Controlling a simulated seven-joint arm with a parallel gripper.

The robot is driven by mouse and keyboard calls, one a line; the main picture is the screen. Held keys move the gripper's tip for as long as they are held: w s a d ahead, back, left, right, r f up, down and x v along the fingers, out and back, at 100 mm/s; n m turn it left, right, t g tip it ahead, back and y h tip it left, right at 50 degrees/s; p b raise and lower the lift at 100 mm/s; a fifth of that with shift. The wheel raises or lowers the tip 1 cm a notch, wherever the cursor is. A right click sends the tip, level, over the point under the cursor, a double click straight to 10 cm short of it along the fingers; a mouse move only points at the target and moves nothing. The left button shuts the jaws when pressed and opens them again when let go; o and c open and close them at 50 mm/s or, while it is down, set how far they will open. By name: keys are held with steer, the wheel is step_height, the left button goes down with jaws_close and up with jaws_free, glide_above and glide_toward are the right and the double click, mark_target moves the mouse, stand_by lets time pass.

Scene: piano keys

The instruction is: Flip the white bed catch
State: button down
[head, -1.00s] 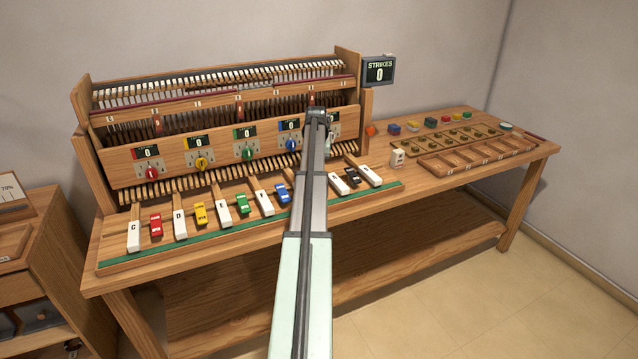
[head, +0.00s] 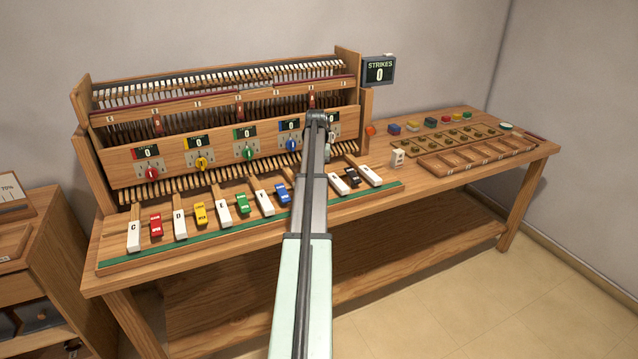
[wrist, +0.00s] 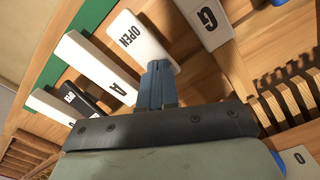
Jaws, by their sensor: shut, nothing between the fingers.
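The white bed catch (wrist: 140,38), lettered OPEN, lies between the white G key (wrist: 207,20) and the white A key (wrist: 103,68) in the wrist view. My gripper (wrist: 157,72) is shut and empty, its blue-grey fingertips at the catch's lower end in the picture. They cover a bit of that end; I cannot tell whether they touch it. In the head view my arm hides the white catch and the gripper's fingertips.
A black catch (head: 352,177) sits beyond the A key. Red (head: 156,225), yellow (head: 200,213), green (head: 242,203) and blue (head: 283,193) catches stand among the keys to the left. Wooden slats (wrist: 285,105) lie close right of the gripper in the wrist view.

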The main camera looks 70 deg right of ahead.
steer(key=shift+f, duration=0.2)
steer(key=shift+r, duration=3.55)
